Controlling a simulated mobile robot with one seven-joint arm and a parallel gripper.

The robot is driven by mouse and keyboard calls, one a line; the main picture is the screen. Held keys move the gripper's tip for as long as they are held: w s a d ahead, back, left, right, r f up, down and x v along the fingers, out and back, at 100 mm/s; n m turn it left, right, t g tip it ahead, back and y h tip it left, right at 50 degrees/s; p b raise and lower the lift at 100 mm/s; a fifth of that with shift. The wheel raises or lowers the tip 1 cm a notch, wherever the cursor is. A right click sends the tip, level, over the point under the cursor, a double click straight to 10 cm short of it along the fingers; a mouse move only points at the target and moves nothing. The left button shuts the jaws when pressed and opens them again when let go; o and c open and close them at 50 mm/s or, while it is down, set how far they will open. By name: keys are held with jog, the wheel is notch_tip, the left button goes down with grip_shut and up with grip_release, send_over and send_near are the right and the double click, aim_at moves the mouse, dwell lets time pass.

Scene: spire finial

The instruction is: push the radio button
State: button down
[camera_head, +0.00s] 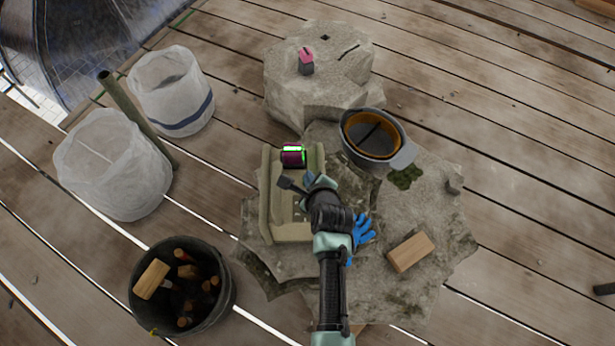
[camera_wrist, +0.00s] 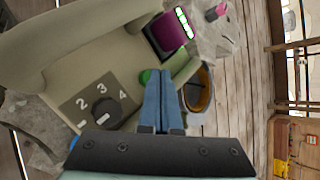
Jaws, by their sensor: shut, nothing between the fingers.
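A beige boxy device, apparently the radio (camera_head: 270,222), lies on a stone block, partly covered by my arm. In the wrist view its body (camera_wrist: 45,60) carries a dark dial (camera_wrist: 102,113) with numbers beside it. A magenta part with a lit green display (camera_head: 292,156) sits at its far end and also shows in the wrist view (camera_wrist: 168,32). A round green button (camera_wrist: 146,76) shows just beyond the fingertips, partly hidden by them. My gripper (camera_wrist: 160,75) is shut and empty over the device; in the head view my gripper (camera_head: 312,182) is above its right side. I cannot tell whether it touches the button.
A grey pot (camera_head: 405,155) stands right of the device. A wooden block (camera_head: 411,251) and a blue glove (camera_head: 363,231) lie on the stone. A dark bucket of tools (camera_head: 140,315) and two whitish bags (camera_head: 112,165) stand left. A pink-topped item (camera_head: 306,60) sits on the far stone.

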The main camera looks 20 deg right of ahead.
jog(key=shift+f, duration=0.1)
dwell(0.6)
jog(key=shift+f, duration=0.35)
jog(key=shift+r+p, duration=0.35)
jog(key=shift+p, duration=0.05)
jog(key=shift+r, duration=0.1)
notch_tip(320, 180, up, 6)
jog(key=p, duration=0.6)
dwell(0.4)
